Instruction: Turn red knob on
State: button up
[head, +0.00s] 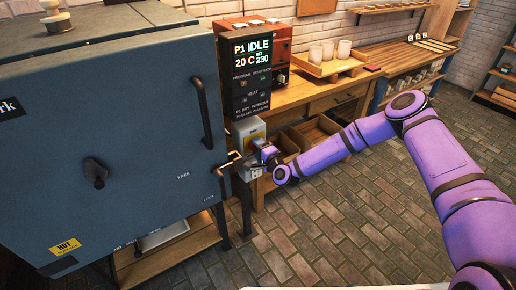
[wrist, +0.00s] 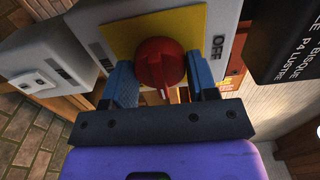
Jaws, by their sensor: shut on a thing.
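The red knob (wrist: 158,60) sits on a yellow plate (wrist: 122,38) on a grey switch box (wrist: 228,20). In the head view my gripper (head: 262,157) is at the front of the switch box (head: 247,131), below the display panel. The knob is too small or hidden to make out there.
The large blue-grey kiln (head: 130,120) with its handle (head: 202,110) and latch (head: 231,160) stands close left of my gripper. The display panel (head: 252,70) reads IDLE. A wooden workbench (head: 325,85) with cups is behind. The brick floor (head: 330,230) at the right is open.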

jog(key=o, duration=0.9)
jog(key=v, duration=1.1)
jog(key=shift+w, duration=0.1)
jog(key=shift+w, duration=0.1)
